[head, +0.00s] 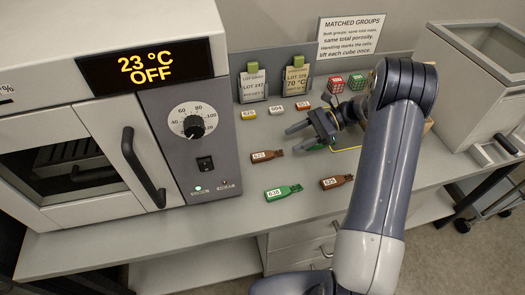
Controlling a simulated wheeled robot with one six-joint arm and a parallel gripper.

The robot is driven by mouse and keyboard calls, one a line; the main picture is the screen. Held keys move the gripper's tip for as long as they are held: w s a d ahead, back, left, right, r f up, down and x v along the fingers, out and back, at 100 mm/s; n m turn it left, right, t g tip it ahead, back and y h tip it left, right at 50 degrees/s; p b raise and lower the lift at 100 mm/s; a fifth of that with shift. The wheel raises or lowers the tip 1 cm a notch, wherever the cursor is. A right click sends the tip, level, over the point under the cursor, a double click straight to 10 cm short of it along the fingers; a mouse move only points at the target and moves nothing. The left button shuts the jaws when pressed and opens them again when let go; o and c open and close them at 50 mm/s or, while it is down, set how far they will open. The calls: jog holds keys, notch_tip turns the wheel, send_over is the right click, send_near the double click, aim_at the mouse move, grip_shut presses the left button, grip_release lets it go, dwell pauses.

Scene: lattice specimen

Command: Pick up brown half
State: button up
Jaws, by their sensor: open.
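Two brown halves lie flat on the grey bench. One brown half (266,156), with a white number label, lies left of my gripper. The other brown half (337,182) lies closer to the front edge, below my gripper in the picture. My gripper (297,137) is open above the bench, its fingers pointing left. It appears empty. Part of a green piece shows beneath it, mostly hidden by the gripper.
A green piece (284,192) lies between the brown halves, near the front. Yellow, white and red tagged pieces (275,106) stand behind. Two small lattice cubes (336,84) sit at the back. An oven (120,115) reading 23 °C OFF borders the left; a grey bin (480,85) stands right.

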aim_at(263, 155)
jog(key=x, duration=0.3)
jog(key=p+x, duration=0.1)
jog(key=x, duration=0.2)
jog(key=p+x, duration=0.1)
jog(key=x, duration=0.2)
jog(key=shift+s+a, duration=0.1)
jog(key=shift+s, duration=0.35)
jog(key=c, duration=1)
jog(key=shift+c, duration=0.2)
jog(key=shift+r, duration=0.1)
